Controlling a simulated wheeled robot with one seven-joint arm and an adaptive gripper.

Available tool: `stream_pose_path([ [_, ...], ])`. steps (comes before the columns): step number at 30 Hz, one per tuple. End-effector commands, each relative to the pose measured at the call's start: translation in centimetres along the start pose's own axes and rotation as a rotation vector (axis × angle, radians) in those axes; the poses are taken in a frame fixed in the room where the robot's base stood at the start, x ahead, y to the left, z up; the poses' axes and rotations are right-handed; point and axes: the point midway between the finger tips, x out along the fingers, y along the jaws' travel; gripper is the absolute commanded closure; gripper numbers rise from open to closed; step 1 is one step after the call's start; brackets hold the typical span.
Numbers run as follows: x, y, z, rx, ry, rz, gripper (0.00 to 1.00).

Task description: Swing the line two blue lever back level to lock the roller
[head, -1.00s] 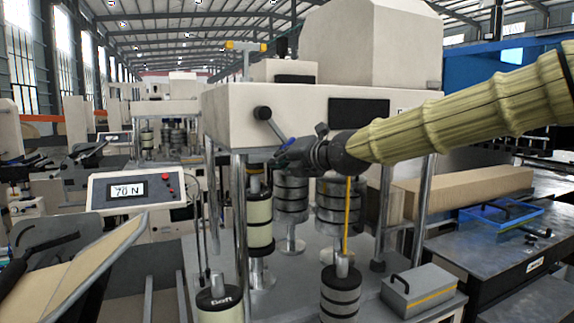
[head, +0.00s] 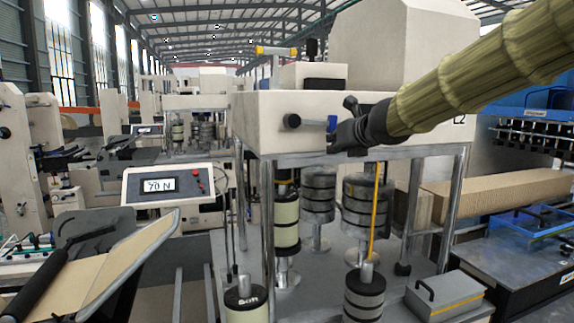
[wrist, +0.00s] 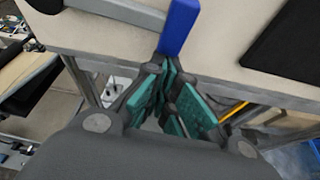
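The line two lever (head: 312,121) runs from a black round pivot (head: 292,120) on the front of the cream machine housing marked L2. It lies about level, its blue end (head: 332,123) pointing right. My gripper (head: 342,142) is at the blue end. In the wrist view, my gripper (wrist: 172,92) has its teal-padded fingers apart, with a gap between them. The blue end (wrist: 180,28) stands just beyond the fingertips, close to the left finger; I cannot tell whether they touch. The roller (head: 286,220) with cream bands stands below the housing.
A tension display (head: 160,186) reading 70 N stands at left. A steel post (head: 268,210) and several banded rollers are under the housing. A yellow-handled tee (head: 276,51) stands on top. A grey box (head: 444,297) sits at lower right.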

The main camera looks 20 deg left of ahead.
Motion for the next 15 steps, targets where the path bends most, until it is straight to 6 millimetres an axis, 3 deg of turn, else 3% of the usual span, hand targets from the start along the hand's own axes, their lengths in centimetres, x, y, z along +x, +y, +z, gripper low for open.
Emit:
stream_pose_path([
  [15, -0.6, -0.6, 1.7, -0.136, -0.002, -0.048, 1.0],
])
